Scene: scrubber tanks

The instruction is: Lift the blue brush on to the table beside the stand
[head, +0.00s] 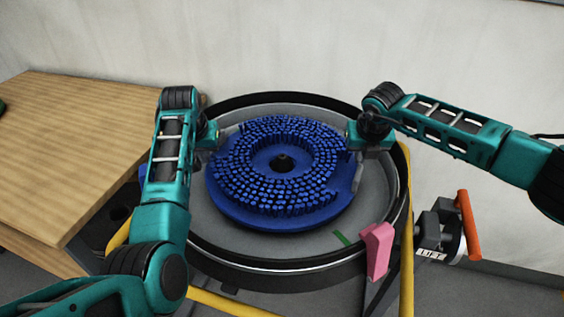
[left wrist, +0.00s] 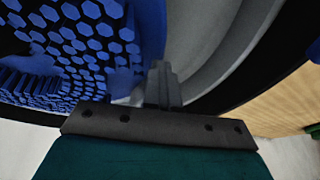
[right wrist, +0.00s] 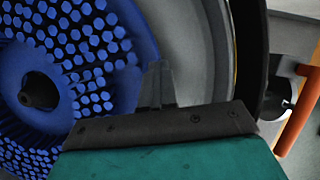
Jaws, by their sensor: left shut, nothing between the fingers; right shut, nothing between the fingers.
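The blue brush (head: 285,205) is a round disc with bristles facing up and a dark hub hole in its middle. It lies inside the round grey basin of the stand (head: 376,215), which has a black rim. My left gripper (head: 225,136) is at the brush's upper left edge, and its fingers show shut in the left wrist view (left wrist: 162,85). My right gripper (head: 357,172) is at the brush's right edge, and its fingers show shut in the right wrist view (right wrist: 157,85). Both hold nothing; whether they touch the brush is unclear. The wooden table (head: 75,150) stands to the left.
A pink tab (head: 377,250) sits at the basin's front right. An orange handle (head: 467,225) with a LIFT label is right of the stand. Yellow frame bars (head: 240,305) run around the stand. The tabletop in view is mostly bare. A pale wall is behind.

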